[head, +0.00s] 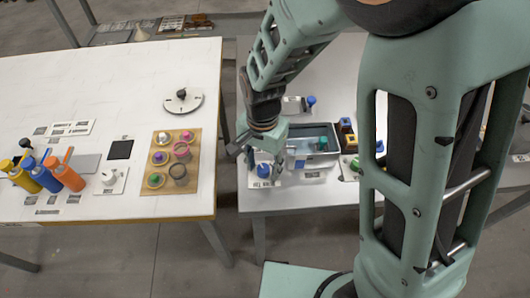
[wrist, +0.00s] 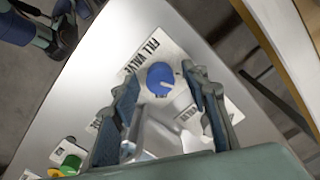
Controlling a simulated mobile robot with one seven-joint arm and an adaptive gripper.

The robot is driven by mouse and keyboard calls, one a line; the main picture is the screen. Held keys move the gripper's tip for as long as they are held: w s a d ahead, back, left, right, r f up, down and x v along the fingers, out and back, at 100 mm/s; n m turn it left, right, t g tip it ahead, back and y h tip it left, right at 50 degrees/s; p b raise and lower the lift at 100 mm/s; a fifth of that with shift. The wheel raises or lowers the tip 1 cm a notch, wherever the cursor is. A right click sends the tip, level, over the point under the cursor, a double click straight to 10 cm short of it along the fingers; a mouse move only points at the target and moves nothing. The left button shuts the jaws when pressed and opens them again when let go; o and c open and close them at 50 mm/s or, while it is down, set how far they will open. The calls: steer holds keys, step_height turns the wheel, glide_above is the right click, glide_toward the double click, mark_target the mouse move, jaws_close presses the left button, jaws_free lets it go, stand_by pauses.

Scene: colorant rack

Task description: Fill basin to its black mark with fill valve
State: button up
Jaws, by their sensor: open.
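The fill valve is a round blue knob with a pale pointer line on a white plate lettered FILL VALVE. It shows in the wrist view (wrist: 160,76) and at the basin's front left in the head view (head: 263,171). My gripper (wrist: 160,80) is open, with one finger on each side of the knob and a gap on both sides; it also shows in the head view (head: 262,160). The basin (head: 334,158) is a grey box with a pale blue inside, partly hidden by my arm. I cannot make out its black mark or the liquid level.
A second blue knob (head: 311,100) stands behind the basin. A green knob (wrist: 71,163) lies to the lower left in the wrist view. A white table (head: 60,95) at left holds coloured bottles (head: 48,172) and a wooden rack of pots (head: 150,207). A gap separates the tables.

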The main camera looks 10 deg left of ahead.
mark_target(263, 169)
steer(key=shift+c, duration=0.7)
jaws_close()
steer(key=shift+n, duration=2.1)
steer(key=shift+o, duration=0.7)
jaws_free()
step_height(263, 169, up, 12)
